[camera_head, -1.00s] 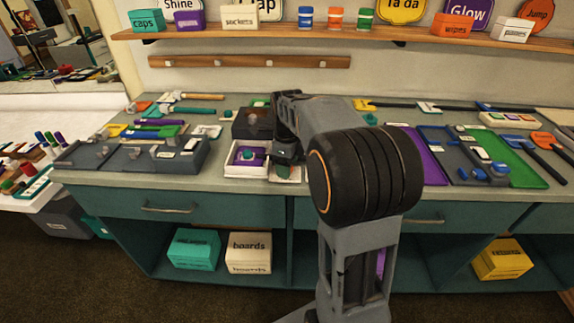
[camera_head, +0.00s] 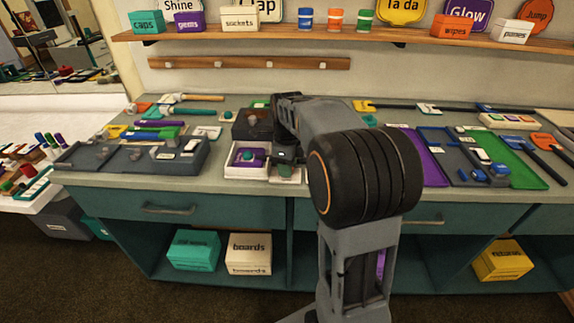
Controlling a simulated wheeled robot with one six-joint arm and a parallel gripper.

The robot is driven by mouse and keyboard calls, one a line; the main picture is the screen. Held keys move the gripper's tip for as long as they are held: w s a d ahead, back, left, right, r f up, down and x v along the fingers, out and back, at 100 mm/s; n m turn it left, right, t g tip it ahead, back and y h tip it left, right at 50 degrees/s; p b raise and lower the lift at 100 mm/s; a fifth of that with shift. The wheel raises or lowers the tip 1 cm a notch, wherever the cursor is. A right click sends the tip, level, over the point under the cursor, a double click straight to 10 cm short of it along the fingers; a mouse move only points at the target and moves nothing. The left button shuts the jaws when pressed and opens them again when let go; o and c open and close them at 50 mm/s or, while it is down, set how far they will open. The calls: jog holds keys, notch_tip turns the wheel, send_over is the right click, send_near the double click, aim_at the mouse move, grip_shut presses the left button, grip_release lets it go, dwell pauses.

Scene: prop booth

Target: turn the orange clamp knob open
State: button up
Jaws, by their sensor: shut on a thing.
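My gripper (camera_head: 285,158) points down at the bench's front edge, left of my forearm. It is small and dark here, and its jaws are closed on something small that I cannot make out. A dull green piece (camera_head: 285,169) shows just below the jaws, over a pale plate (camera_head: 289,180). I see no orange on the part at the jaws, so I cannot pick out the orange clamp knob; my gripper and arm hide much of that spot.
A white tray (camera_head: 232,171) with a purple and green piece sits just left of my gripper. A dark box (camera_head: 251,125) stands behind it. A grey fixture block (camera_head: 135,158) lies further left. Purple and green mats with tools lie right of my arm.

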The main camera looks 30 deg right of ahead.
jog(key=n+p, duration=0.1)
jog(key=n, duration=0.2)
jog(key=shift+r, duration=0.15)
jog(key=n+p, duration=0.2)
jog(key=n, duration=0.2)
jog(key=shift+n, duration=0.3)
jog(key=n+p, duration=0.1)
jog(key=n, duration=0.2)
jog(key=shift+n, duration=0.3)
jog(key=n+p, duration=0.1)
jog(key=n, duration=0.2)
jog(key=shift+n, duration=0.3)
jog(key=n+p, duration=0.2)
jog(key=n, duration=0.5)
jog(key=n+p, duration=0.1)
jog(key=n, duration=0.3)
jog(key=shift+n, duration=2)
